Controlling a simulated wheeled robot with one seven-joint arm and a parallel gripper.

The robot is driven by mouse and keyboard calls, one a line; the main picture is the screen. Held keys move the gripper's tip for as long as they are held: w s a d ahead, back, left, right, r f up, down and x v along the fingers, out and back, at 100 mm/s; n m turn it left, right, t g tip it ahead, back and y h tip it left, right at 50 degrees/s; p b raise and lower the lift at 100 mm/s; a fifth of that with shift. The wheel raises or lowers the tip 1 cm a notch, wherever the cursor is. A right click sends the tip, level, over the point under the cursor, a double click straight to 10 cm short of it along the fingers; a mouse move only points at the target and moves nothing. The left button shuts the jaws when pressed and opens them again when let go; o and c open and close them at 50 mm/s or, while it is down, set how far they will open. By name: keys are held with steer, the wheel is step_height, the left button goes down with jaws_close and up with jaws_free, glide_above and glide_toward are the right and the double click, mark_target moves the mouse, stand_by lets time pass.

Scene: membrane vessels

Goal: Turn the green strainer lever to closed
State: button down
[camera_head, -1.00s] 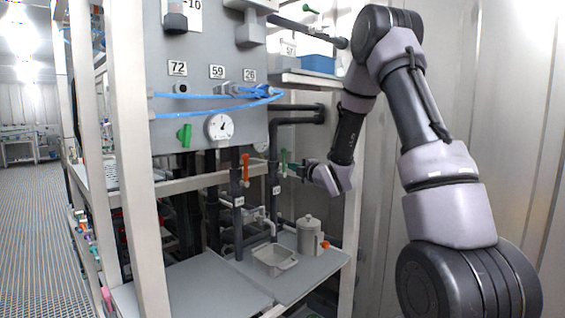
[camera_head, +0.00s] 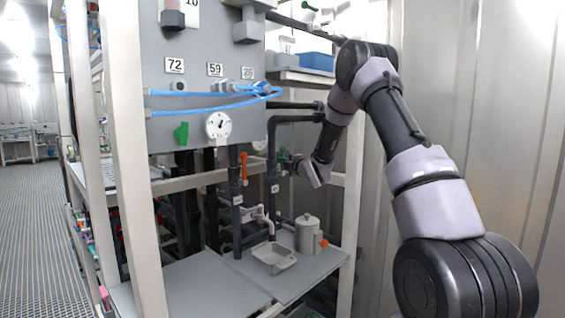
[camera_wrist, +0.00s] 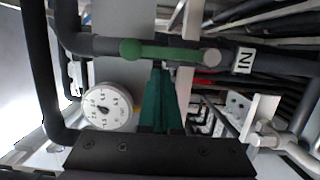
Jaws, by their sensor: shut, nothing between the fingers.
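The green strainer lever (camera_wrist: 165,51) lies along a dark pipe in the wrist view, beside a white label (camera_wrist: 244,60). In the head view the lever (camera_head: 282,154) shows only as a small green piece on the right-hand vertical pipe, partly hidden by my gripper. My gripper (camera_wrist: 160,72) is shut and empty, its dark green fingers pointing at the lever's middle. The fingertips appear close to the lever; I cannot tell whether they touch it. In the head view my gripper (camera_head: 288,164) is at the right of that pipe.
An orange lever (camera_head: 244,165) is on the pipe to the left. A gauge (camera_head: 218,125) and another green handle (camera_head: 182,133) are on the panel. A grey tray (camera_head: 274,258) and a lidded jug (camera_head: 308,235) stand on the shelf below. A pale frame post (camera_head: 353,215) stands at the right.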

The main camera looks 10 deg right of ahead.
steer(key=shift+w+d, duration=0.1)
steer(key=shift+d, duration=0.15)
